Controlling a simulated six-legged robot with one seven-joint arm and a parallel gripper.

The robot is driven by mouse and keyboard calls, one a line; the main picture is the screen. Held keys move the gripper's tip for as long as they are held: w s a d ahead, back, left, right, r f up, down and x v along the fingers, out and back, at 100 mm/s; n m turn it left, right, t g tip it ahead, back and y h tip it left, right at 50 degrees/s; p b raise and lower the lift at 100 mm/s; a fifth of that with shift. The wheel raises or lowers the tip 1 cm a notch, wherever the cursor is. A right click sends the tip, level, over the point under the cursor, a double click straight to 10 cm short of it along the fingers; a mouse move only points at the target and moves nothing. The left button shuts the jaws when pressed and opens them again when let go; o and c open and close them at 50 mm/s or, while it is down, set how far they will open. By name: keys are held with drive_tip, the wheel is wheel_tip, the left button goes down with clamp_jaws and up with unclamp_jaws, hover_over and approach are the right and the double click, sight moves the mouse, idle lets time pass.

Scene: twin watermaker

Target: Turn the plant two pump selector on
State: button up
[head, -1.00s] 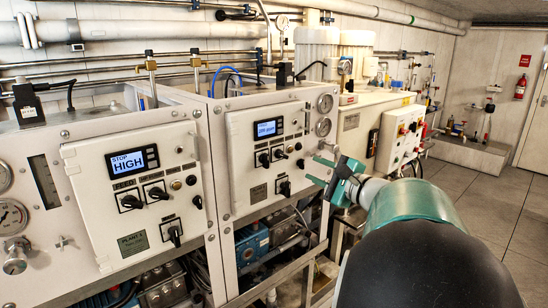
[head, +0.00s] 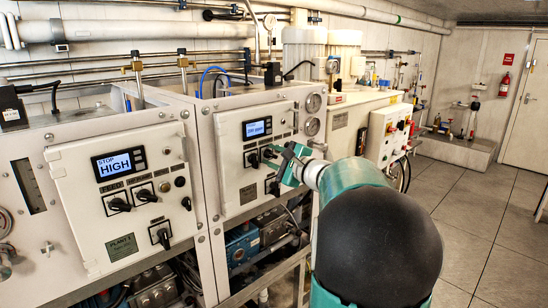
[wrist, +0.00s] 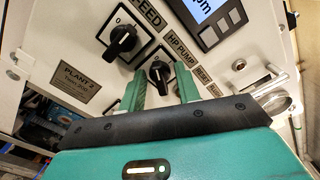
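The plant two panel (head: 235,190) is the white one in the middle of the head view, with a lit display (head: 257,128). Its "PLANT 2" plate (wrist: 80,83) is readable in the wrist view. The black HP PUMP selector (wrist: 159,71) sits between the two green fingers of my gripper (wrist: 159,84), with a gap visible between them. I cannot tell whether the fingers touch the knob. The black FEED selector (wrist: 122,39) is to its left. In the head view my gripper (head: 283,165) is at the panel's right side and partly hides the knobs there.
Another white panel (head: 85,210) at the left has its own similar knobs and a display reading "STOP HIGH" (head: 119,163). A lower black selector (head: 272,187) sits below my gripper. Gauges (head: 312,103) stand right of the panel. Floor (head: 470,190) at the right is clear.

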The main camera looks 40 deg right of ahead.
drive_tip(key=c, duration=0.7)
drive_tip(key=shift+m, duration=0.3)
drive_tip(key=m, duration=1.1)
idle(0.3)
drive_tip(key=o, duration=0.7)
